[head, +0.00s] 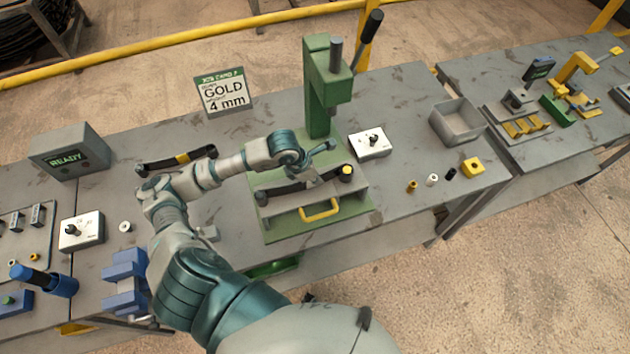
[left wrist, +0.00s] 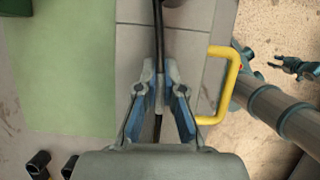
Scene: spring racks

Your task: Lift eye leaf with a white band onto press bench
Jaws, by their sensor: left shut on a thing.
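A dark leaf (head: 284,189) lies over the green press's fixture, with a round yellow piece (head: 347,170) at its right end. My left gripper (head: 318,168) is shut on this leaf near its middle; in the left wrist view the leaf is a thin black strip (left wrist: 158,35) running between the blue fingers (left wrist: 160,92). No white band shows on it; the gripped part is hidden. Another dark leaf with a yellow band (head: 149,167) lies on the bench left of the press. The press bench (head: 400,95) is grey.
The green press (head: 322,85) with a lever stands behind my gripper. A yellow handle (head: 320,210) sticks out in front; it also shows in the left wrist view (left wrist: 232,85). A white switch box (head: 371,143), small bushings and an open grey tray (head: 458,120) stand right.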

